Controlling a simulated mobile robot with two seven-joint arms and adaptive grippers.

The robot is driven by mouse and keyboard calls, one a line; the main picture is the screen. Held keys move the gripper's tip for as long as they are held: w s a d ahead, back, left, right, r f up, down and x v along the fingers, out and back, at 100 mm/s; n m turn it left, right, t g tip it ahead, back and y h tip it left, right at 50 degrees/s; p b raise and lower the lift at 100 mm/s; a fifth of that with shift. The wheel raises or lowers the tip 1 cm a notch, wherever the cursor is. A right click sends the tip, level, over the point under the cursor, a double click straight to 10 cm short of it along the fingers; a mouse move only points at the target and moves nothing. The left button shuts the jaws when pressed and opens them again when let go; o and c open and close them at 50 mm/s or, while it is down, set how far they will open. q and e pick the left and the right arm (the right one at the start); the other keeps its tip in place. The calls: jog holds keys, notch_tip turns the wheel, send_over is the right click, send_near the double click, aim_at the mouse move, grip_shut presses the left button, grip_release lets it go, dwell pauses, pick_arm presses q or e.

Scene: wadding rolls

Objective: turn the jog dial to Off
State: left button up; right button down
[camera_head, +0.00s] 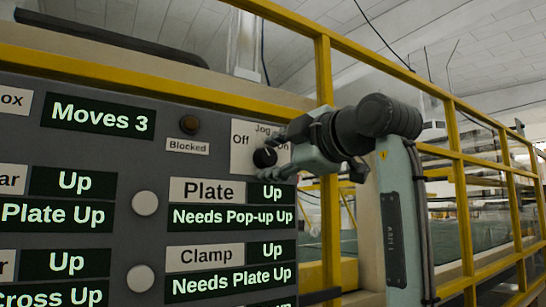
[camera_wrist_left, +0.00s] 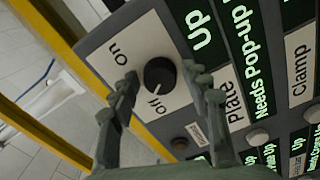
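The jog dial (camera_head: 265,157) is a round black knob on a white plate marked Off on the left and On on the right, on the grey control panel. In the left wrist view the dial (camera_wrist_left: 160,74) shows a pale mark on its lower side, towards the Off label. My left gripper (camera_head: 280,155) is in front of the dial and partly covers the plate and the On label. In the left wrist view its two fingers (camera_wrist_left: 164,80) are spread, one on each side of the dial, with gaps; I cannot tell how deep they reach. My right gripper is out of view.
The control panel (camera_head: 110,165) carries round pale buttons (camera_head: 145,203), a dark Blocked lamp (camera_head: 190,125) and several green-lit displays close to the dial. A yellow railing (camera_head: 325,75) runs behind and to the right of the panel.

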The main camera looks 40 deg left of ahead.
pick_arm(q)
jog(key=shift+o, duration=0.3)
jog(key=v, duration=1.2)
